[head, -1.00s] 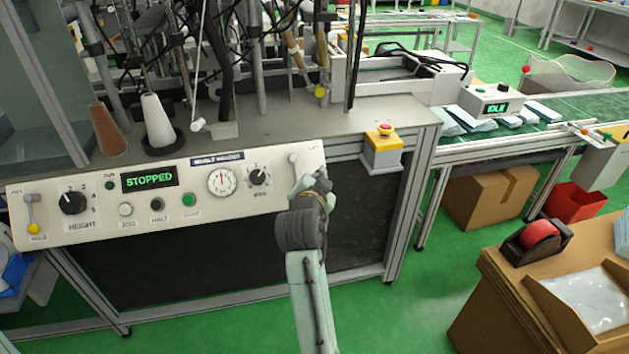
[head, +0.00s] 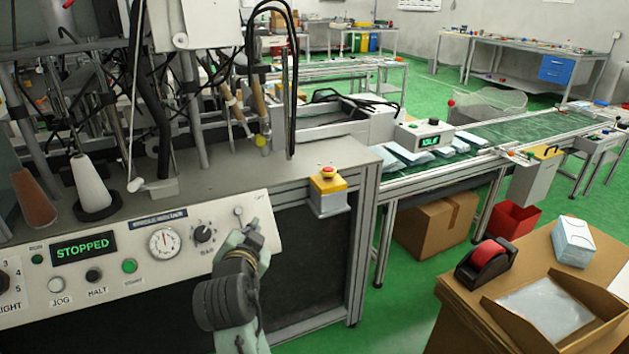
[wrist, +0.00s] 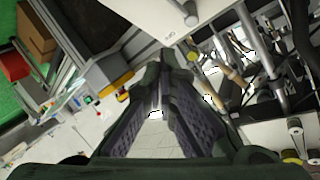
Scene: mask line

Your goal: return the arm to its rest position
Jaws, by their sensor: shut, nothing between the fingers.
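My gripper (head: 254,232) shows in the head view at the end of my pale green arm, in front of the right end of the machine's control panel (head: 207,223). A lever (head: 239,212) on the panel shows just beyond the gripper; I cannot tell whether they touch. In the wrist view the two dark, ridged fingers of my gripper (wrist: 163,70) lean together, with nothing held. The display (head: 83,248) reads STOPPED in green.
A red stop button on a yellow box (head: 328,180) sits at the machine's corner. To the right are a conveyor (head: 440,180), a cardboard box (head: 437,222), a red bin (head: 512,220) and a tape dispenser (head: 485,262) on a carton. Green floor (head: 395,310) lies open between.

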